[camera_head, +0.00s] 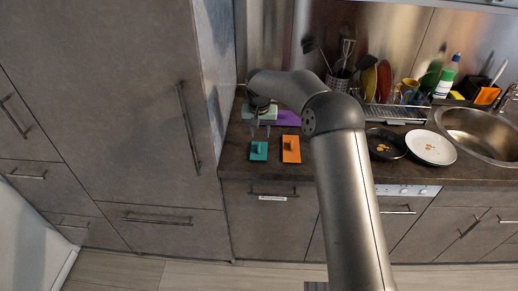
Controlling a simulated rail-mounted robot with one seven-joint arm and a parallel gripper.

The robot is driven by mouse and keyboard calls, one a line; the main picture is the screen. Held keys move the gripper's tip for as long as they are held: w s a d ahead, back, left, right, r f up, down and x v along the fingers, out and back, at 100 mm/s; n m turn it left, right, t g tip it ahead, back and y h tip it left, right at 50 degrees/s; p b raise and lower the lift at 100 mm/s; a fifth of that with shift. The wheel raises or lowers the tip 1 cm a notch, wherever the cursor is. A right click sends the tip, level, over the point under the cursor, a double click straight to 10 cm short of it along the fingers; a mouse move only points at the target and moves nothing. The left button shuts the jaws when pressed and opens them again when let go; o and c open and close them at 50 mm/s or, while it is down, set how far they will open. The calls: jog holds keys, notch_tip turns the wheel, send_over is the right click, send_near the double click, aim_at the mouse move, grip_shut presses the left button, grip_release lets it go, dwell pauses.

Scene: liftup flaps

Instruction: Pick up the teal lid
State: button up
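The teal lid (258,152) lies flat on the dark countertop, near its front edge at the left end. It is a small rectangular plate with a raised handle. My gripper (261,130) points down above the counter, just behind the teal lid in the picture and apart from it. Its two thin fingers look spread with nothing between them, though they are small here.
An orange lid (291,155) lies just right of the teal one. A pale green item (268,114) and a purple item (288,118) lie behind. A tall cabinet (130,90) borders the counter on the left. A dark pan (384,145) and white plate (431,147) stand right.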

aim_at(259, 146)
jog(key=shift+a+f+p, duration=0.15)
jog(key=shift+f+p, duration=1)
jog(key=shift+f, duration=2)
grip_shut()
